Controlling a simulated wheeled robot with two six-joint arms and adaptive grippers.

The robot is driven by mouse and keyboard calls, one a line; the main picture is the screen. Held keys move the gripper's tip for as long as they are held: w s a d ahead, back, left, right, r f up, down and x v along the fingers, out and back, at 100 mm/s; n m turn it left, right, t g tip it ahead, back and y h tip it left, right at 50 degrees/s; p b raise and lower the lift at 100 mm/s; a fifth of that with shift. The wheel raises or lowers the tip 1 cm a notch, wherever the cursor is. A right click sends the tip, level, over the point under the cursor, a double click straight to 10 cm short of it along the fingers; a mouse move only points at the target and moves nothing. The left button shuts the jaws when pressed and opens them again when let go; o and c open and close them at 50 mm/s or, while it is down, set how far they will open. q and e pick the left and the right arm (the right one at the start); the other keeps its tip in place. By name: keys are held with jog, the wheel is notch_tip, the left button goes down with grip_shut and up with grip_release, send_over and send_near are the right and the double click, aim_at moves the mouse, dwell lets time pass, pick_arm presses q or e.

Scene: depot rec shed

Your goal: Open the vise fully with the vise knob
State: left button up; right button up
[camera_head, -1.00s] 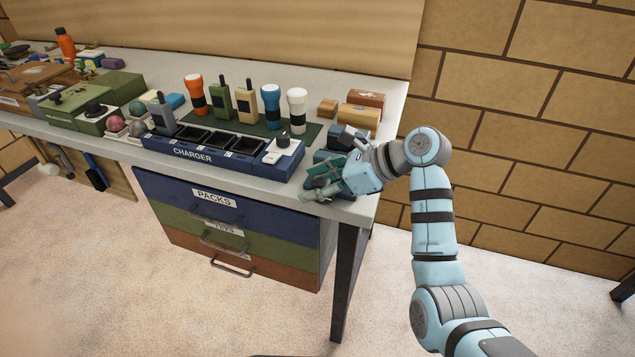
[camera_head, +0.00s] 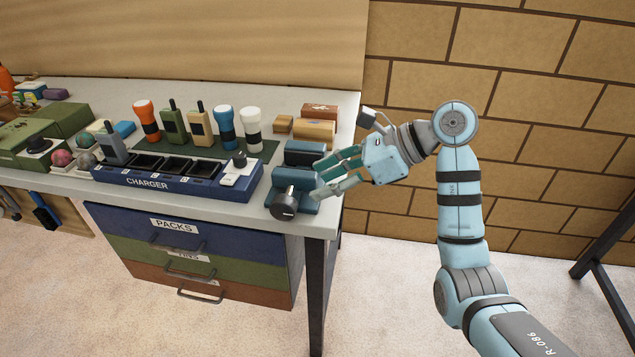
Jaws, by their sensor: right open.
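The blue vise (camera_head: 302,153) sits at the right front corner of the workbench. Its front block stands a little apart from its back block. The dark round vise knob (camera_head: 284,207) faces forward at the vise's front, near the table edge. My right gripper (camera_head: 319,178) is open and empty. Its teal fingers point left, with the tips close to the right side of the vise; whether they touch it I cannot tell. The knob is clear of the fingers. My left gripper is not in view.
A blue charger (camera_head: 180,180) with a white switch box (camera_head: 238,170) stands left of the vise. Torches and radios stand on a green mat (camera_head: 205,148) behind it. Wooden blocks (camera_head: 315,130) lie behind the vise. Open floor lies right of the bench.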

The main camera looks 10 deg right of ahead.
jog(key=m+t+y+p, duration=0.2)
jog(key=m+y+p, duration=0.4)
jog(key=m, duration=3)
send_near(296, 208)
jog(key=shift+y, duration=0.5)
jog(key=x, duration=0.3)
jog(key=b+x, duration=0.1)
jog(key=x, duration=0.3)
jog(key=b+x, duration=0.1)
jog(key=x, duration=0.3)
jog(key=shift+w+f, duration=0.1)
jog(key=shift+f, duration=0.25)
jog(key=shift+c, duration=0.6)
